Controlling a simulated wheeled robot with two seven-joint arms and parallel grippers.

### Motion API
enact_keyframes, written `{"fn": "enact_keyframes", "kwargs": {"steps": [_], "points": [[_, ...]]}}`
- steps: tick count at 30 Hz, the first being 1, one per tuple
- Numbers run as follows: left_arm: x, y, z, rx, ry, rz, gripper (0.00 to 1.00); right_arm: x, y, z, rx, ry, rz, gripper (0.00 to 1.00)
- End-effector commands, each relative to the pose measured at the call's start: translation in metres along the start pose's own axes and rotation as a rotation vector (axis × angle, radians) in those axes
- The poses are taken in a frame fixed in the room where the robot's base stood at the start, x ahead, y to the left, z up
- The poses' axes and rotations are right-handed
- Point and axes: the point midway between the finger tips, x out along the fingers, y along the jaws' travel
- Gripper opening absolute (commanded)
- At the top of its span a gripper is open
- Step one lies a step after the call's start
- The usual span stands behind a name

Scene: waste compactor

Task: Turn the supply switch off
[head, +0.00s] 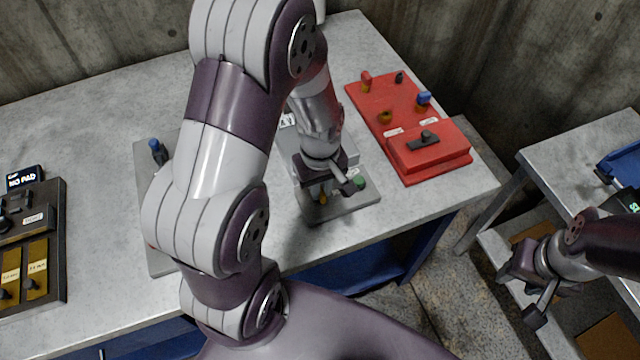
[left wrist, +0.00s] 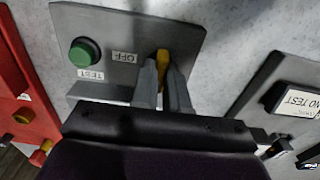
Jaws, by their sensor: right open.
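The supply switch appears to be the yellow lever (left wrist: 162,58) on a grey plate (left wrist: 120,22), beside an OFF label (left wrist: 124,57). My left gripper (left wrist: 163,72) has its two fingers close on either side of the lever and looks shut on it.
A green button (left wrist: 84,53) with a TEST label sits beside the switch. A red panel (head: 425,165) with knobs stands to the right. Another grey plate (head: 152,255) with a blue knob (head: 157,147) and a dark panel (head: 50,225) are to the left. My left arm hides part of the table.

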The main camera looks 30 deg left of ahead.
Motion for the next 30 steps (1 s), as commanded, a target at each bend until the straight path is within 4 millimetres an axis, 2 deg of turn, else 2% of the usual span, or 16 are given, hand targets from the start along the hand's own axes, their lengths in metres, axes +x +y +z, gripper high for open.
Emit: {"fn": "enact_keyframes", "kwargs": {"steps": [14, 30], "points": [[-0.002, 0.000, 0.000, 0.074, -0.001, -0.001, 0.00, -0.006, 0.000, -0.001, 0.000, 0.000, 0.000, 0.43], [-0.004, 0.000, -0.001, 0.537, 0.001, 0.000, 0.00, -0.032, 0.000, -0.004, 0.000, 0.000, 0.000, 0.43]]}}
